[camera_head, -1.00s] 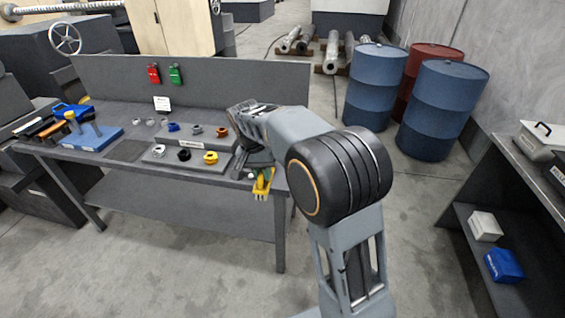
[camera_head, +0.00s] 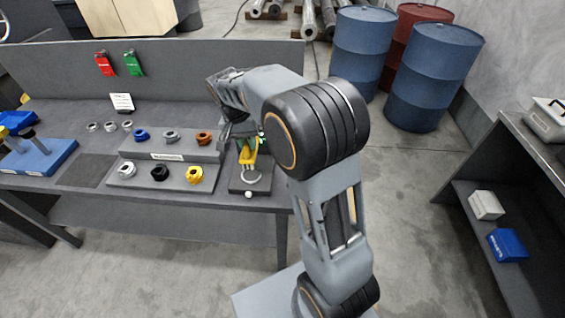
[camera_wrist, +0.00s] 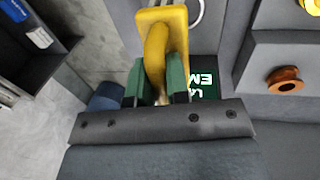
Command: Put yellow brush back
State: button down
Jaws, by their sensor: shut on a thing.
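The yellow brush (camera_head: 248,156) is in my gripper (camera_head: 250,143) above the right end of the workbench. In the wrist view the brush (camera_wrist: 161,40) stands between the green fingertips of my gripper (camera_wrist: 157,82), which are shut on its yellow body. Below the brush is a dark plate (camera_head: 238,187) with a pale ring (camera_head: 251,177) and a white knob (camera_head: 248,194). Part of the ring also shows beside the brush in the wrist view (camera_wrist: 197,14). Whether the brush touches the plate I cannot tell.
Stepped grey stands with several coloured rings, such as a yellow ring (camera_head: 195,175) and an orange ring (camera_head: 203,138), lie just left of the brush. A back panel (camera_head: 200,72) rises behind. A blue tool stand (camera_head: 45,157) is at far left. Barrels (camera_head: 423,80) stand behind right.

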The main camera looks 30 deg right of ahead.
jog(key=s+d+f, duration=0.1)
jog(key=d+f, duration=0.2)
jog(key=s+d+f+p, duration=0.1)
jog(key=d+f, duration=0.3)
jog(key=s+d+f, duration=0.1)
jog(key=d+f, duration=0.2)
jog(key=d, duration=0.1)
jog(key=shift+f+p, duration=0.35)
jog(key=shift+f, duration=0.45)
jog(key=shift+f, duration=0.15)
jog(key=c, duration=1.1)
grip_release()
